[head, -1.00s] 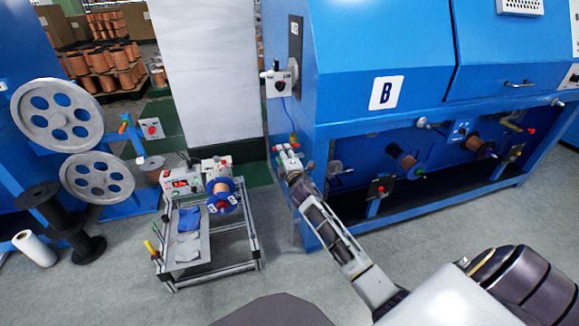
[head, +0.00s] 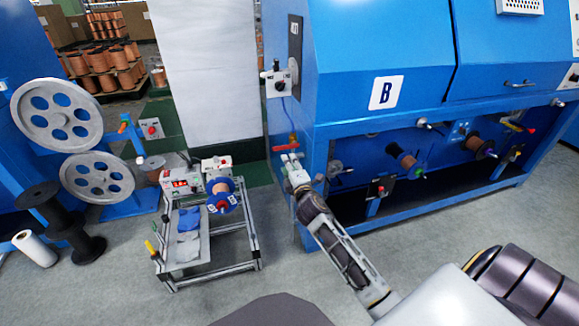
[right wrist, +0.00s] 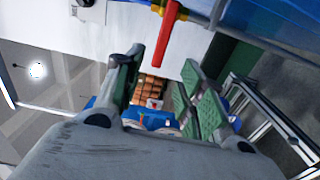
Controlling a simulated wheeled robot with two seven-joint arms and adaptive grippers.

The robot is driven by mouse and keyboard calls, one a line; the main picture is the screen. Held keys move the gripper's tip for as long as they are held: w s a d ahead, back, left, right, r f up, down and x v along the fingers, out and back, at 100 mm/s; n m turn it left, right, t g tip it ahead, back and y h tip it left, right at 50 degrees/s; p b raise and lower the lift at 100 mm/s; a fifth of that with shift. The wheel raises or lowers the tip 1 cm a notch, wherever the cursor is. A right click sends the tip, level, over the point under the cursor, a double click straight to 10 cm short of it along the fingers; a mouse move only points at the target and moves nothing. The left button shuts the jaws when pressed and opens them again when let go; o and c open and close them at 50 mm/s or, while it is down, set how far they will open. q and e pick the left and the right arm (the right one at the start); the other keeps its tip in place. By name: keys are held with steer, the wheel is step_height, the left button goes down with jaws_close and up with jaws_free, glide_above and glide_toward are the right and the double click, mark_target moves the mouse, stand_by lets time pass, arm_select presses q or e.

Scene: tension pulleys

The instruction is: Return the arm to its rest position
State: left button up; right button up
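My right arm reaches in from the lower right of the head view. Its gripper (head: 288,160) is in front of the left end of the blue machine (head: 350,110) marked B. In the right wrist view the gripper (right wrist: 160,85) has its two green-padded fingers spread apart with nothing between them. A red handle (right wrist: 166,38) is just beyond and above the fingers there. The same red handle (head: 285,147) is on the machine's left corner in the head view, close to the fingertips. My left gripper is not in view.
A small cart (head: 205,262) with a copper spool (head: 221,194) and blue gloves (head: 187,220) stands left of my gripper. Large grey pulleys (head: 57,115) and black reels (head: 75,240) are at far left. Copper spools hang under the machine. The floor between cart and machine is clear.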

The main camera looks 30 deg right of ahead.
stand_by(0.6)
